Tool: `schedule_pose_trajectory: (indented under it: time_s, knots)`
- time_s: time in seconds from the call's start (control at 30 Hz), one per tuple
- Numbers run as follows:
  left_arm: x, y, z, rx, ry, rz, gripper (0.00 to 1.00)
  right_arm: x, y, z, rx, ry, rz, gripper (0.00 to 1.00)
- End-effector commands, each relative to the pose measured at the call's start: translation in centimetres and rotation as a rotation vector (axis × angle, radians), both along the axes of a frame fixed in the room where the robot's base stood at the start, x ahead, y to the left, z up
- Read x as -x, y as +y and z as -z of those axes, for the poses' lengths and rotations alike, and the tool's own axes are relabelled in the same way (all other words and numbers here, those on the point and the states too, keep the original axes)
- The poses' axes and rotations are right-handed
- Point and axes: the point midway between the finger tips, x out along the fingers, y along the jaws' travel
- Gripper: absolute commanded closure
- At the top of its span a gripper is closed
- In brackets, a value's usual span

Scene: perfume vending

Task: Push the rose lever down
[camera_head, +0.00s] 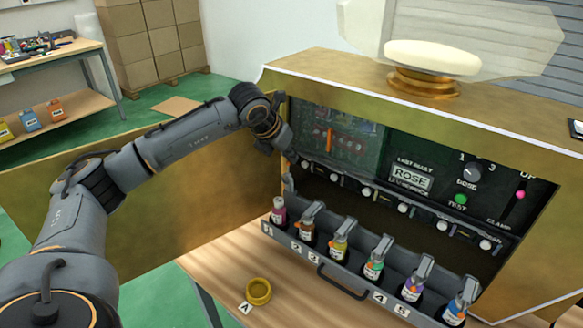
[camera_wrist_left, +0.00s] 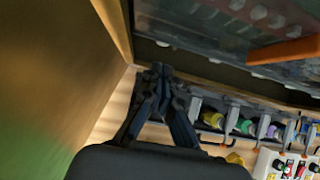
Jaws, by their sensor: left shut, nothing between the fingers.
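The dispenser's front holds a row of small bottles with grey levers. A pink bottle (camera_head: 279,212) stands in the leftmost slot, and a grey lever-like part (camera_head: 288,183) rises just above it; I cannot read its label. My left gripper (camera_head: 287,148) is at the left end of the opening, above that slot, its fingers partly hidden in the head view. In the left wrist view its fingertips (camera_wrist_left: 160,75) are together and empty, left of the bottle row. Whether they touch a lever cannot be told. My right gripper is not in view.
An open brass door panel (camera_head: 190,200) stands left of the machine. A tray handle (camera_head: 340,283) sticks out in front of the bottles.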

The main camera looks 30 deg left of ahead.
Motion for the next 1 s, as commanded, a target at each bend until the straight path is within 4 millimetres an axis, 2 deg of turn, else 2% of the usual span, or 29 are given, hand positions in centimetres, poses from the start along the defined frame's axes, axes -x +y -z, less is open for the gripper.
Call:
schedule_pose_trajectory:
  time_s: [0.37, 0.7, 1.0]
  knots:
    - [0.2, 0.1, 0.1, -0.001, 0.002, -0.001, 1.0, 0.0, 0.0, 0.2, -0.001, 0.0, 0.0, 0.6]
    - [1.7, 0.2, 0.4, -0.002, 0.003, 0.0, 1.0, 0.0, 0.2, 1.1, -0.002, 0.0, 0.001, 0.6]
    - [1.8, 0.2, 0.3, -0.001, 0.002, -0.001, 1.0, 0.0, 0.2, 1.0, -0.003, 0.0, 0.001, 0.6]
